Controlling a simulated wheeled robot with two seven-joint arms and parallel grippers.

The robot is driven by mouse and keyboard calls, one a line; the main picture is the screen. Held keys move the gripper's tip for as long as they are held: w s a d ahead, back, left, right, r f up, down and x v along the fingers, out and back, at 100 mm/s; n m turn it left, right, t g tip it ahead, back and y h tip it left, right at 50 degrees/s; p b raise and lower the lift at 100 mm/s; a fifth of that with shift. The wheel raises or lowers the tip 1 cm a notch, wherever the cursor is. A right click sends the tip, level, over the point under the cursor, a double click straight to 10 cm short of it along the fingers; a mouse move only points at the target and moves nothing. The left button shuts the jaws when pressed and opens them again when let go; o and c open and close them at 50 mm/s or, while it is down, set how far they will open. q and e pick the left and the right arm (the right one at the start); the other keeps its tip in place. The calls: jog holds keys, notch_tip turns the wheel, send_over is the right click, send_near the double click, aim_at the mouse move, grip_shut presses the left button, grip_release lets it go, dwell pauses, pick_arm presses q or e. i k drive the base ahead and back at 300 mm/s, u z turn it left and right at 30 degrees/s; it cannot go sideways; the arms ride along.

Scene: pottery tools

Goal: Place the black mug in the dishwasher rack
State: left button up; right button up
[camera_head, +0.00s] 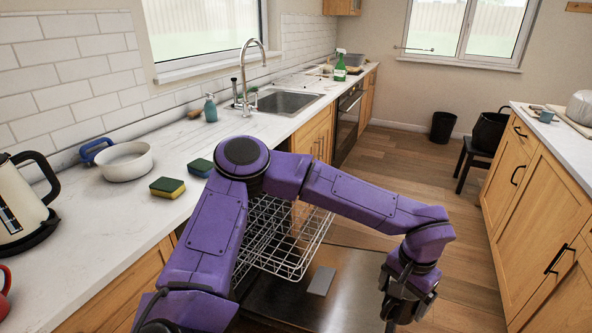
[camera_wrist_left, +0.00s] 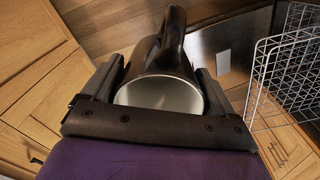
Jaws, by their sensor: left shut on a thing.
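The black mug (camera_wrist_left: 150,65) shows in the left wrist view with its pale inside facing the camera and its handle at the upper side. My left gripper (camera_wrist_left: 160,90) is shut on it, one finger on each side. In the head view my left gripper (camera_head: 402,298) hangs at the lower right, above the open dishwasher door; the mug is hard to tell from the dark fingers there. The wire dishwasher rack (camera_head: 290,255) is to the left of the gripper, partly hidden by my arm. The rack also shows at the right of the left wrist view (camera_wrist_left: 285,75). My right gripper is not in view.
The open dishwasher door (camera_head: 345,275) lies low, with a grey rectangle (camera_head: 321,281) on it. The left counter holds a kettle (camera_head: 22,200), a white pan (camera_head: 125,162) and sponges (camera_head: 167,187). Wooden drawers (camera_head: 540,200) stand at right.

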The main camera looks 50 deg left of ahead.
aim_at(276, 243)
jog(key=u, duration=0.3)
jog(key=i, duration=0.95)
jog(key=u, duration=1.05)
jog(key=i, duration=0.35)
jog(key=u, duration=0.25)
